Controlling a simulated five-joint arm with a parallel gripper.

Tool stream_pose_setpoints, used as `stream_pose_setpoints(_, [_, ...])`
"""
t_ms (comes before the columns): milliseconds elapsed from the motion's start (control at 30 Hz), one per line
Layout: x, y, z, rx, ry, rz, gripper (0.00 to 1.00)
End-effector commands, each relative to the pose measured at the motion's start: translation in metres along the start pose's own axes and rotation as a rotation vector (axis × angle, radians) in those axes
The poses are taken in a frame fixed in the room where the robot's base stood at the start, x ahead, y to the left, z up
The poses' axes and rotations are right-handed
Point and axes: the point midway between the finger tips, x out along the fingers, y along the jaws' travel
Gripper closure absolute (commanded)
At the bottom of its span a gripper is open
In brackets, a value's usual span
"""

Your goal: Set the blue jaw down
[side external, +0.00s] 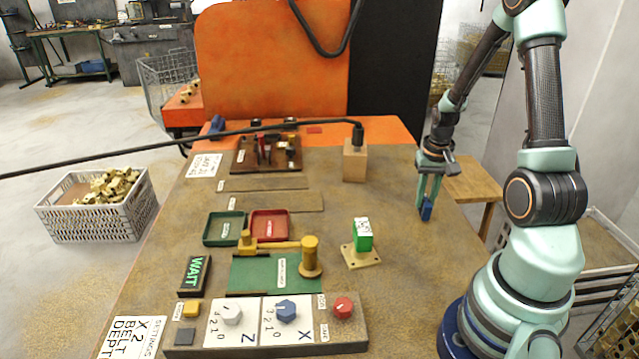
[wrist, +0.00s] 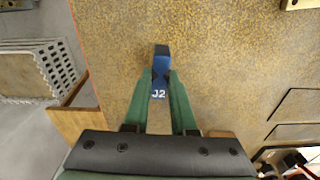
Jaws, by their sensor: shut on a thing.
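The blue jaw (side external: 426,211) is held between the fingertips of my gripper (side external: 428,200), near the right edge of the table (side external: 390,200). In the wrist view the blue jaw (wrist: 160,72) shows a "J2" label and a dark upper end, and the green fingers of my gripper (wrist: 160,85) close on it from both sides. It hangs upright in the side view, at or just above the tabletop; I cannot tell whether it touches.
A green block on a brass plate (side external: 361,255) stands left of the jaw, nearer the camera. A wooden block (side external: 355,162) holds a dark rod's end. Green (side external: 224,229) and red (side external: 269,226) trays and a control panel (side external: 265,325) lie further left. Bare table surrounds the jaw.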

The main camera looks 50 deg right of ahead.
Motion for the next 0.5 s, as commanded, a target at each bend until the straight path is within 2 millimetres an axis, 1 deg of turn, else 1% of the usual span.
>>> stream_pose_setpoints(33, [0.0044,0.0001,0.0006,0.000,-0.002,0.000,1.00])
stream_pose_setpoints(100, [0.0065,0.0000,0.0001,0.000,0.001,0.000,1.00])
stream_pose_setpoints(333, [0.0064,0.0000,-0.0002,0.000,0.002,0.000,1.00])
stream_pose_setpoints(467, [0.0095,0.0000,0.0003,0.000,0.000,0.000,1.00])
stream_pose_setpoints(500, [0.0095,0.0000,0.0003,0.000,0.000,0.000,0.64])
